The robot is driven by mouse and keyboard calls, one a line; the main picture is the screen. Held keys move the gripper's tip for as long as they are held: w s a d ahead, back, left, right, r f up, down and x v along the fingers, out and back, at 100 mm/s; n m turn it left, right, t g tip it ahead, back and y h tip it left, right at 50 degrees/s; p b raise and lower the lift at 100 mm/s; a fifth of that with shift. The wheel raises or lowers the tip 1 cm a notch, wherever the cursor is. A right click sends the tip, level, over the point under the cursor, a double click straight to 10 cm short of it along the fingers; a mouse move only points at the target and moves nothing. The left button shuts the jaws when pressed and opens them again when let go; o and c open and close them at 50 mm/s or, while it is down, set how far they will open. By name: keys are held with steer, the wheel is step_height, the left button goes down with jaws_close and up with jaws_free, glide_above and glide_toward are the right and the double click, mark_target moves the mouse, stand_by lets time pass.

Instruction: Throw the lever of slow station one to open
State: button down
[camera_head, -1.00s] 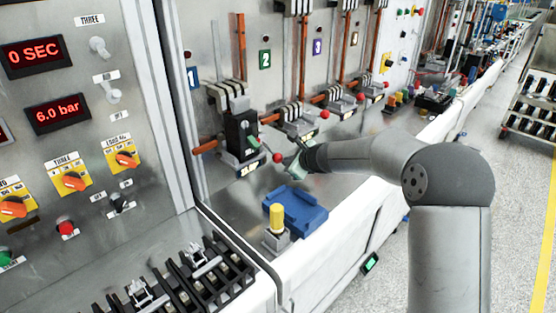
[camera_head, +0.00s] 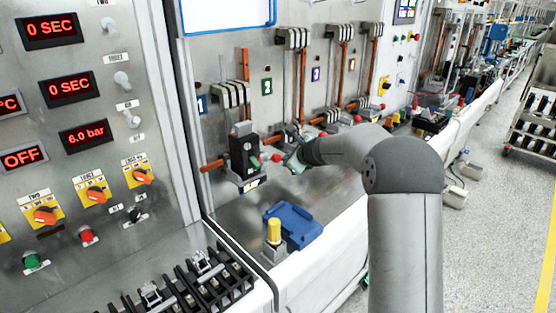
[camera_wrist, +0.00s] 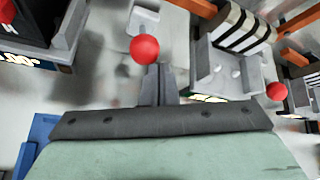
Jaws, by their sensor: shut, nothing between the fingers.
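Station one, by the blue number 1 plate (camera_head: 201,104), carries a black breaker unit (camera_head: 243,156) with a small display at its foot. Its lever ends in a red ball (camera_head: 276,158) that sticks out to the right of the unit. The same red ball (camera_wrist: 145,50) shows in the wrist view on a pale grey arm (camera_wrist: 145,18). My gripper (camera_head: 292,158) is just right of the ball. In the wrist view its dark fingers (camera_wrist: 156,80) are together and empty, tips at the ball's lower edge. Whether they touch it I cannot tell.
Station two, by the green plate (camera_head: 267,86), has its own unit (camera_wrist: 225,70) and red ball (camera_wrist: 277,91) close right of my gripper. A blue block (camera_head: 293,226) and a yellow-capped post (camera_head: 274,232) stand on the bench below. Copper bars run behind.

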steer(key=shift+w+a+r, duration=0.15)
steer(key=shift+a+r, duration=0.5)
steer(key=shift+a, duration=0.2)
steer(key=shift+r, duration=0.1)
steer(key=shift+w, duration=0.1)
step_height(320, 180, up, 11)
steer(key=s+p, duration=0.1)
steer(key=p, duration=0.4)
steer(key=shift+s+a+p, duration=0.15)
steer(key=shift+a+p, duration=0.1)
steer(key=shift+p, duration=0.05)
